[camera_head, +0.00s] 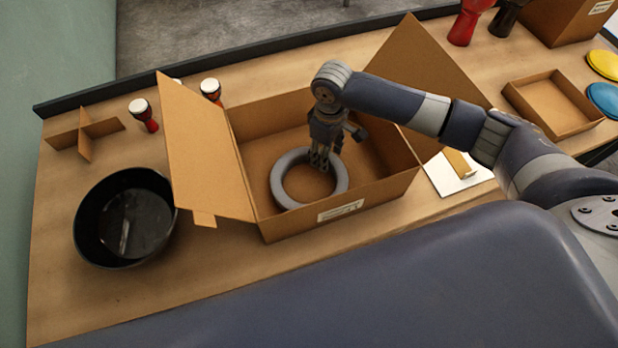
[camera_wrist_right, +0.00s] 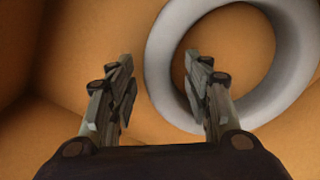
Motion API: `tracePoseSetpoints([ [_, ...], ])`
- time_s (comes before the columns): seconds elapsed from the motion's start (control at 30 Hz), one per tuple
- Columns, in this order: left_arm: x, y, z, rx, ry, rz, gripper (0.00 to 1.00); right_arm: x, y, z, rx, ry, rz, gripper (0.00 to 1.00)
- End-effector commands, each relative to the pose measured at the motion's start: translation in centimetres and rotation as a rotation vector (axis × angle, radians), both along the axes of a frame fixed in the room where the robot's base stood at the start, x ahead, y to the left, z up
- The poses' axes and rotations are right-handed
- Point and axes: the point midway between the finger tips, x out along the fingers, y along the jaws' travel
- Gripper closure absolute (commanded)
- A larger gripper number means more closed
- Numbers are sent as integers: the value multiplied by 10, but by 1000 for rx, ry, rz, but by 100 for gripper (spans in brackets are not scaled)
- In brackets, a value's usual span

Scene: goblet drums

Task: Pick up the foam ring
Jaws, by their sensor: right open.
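The grey foam ring (camera_head: 283,187) lies flat on the floor of the open cardboard box (camera_head: 391,192). My right gripper (camera_head: 320,165) reaches down into the box from above, at the ring's far right side. Whether the fingers touch the ring cannot be told. My left gripper is not in view.
The box flaps stand open at left (camera_head: 200,150) and back right (camera_head: 425,65). A black bowl (camera_head: 90,225) sits left of the box. A cardboard divider (camera_head: 85,130) and small drums (camera_head: 143,114) stand behind it. A shallow tray (camera_head: 553,102) is at right.

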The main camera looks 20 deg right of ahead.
Motion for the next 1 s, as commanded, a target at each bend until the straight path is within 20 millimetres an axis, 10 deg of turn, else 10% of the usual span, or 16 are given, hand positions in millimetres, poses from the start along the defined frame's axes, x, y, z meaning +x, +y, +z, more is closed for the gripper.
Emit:
tracePoseSetpoints([
  [0.37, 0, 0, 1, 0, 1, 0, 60, 0, 0, -14, 0, -1, 1, 54],
  [0.57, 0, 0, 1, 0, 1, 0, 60, 0, 0, -14, -1, -1, 1, 99],
  [1.0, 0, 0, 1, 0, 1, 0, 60, 0, 0, -10, 0, -1, 1, 100],
])
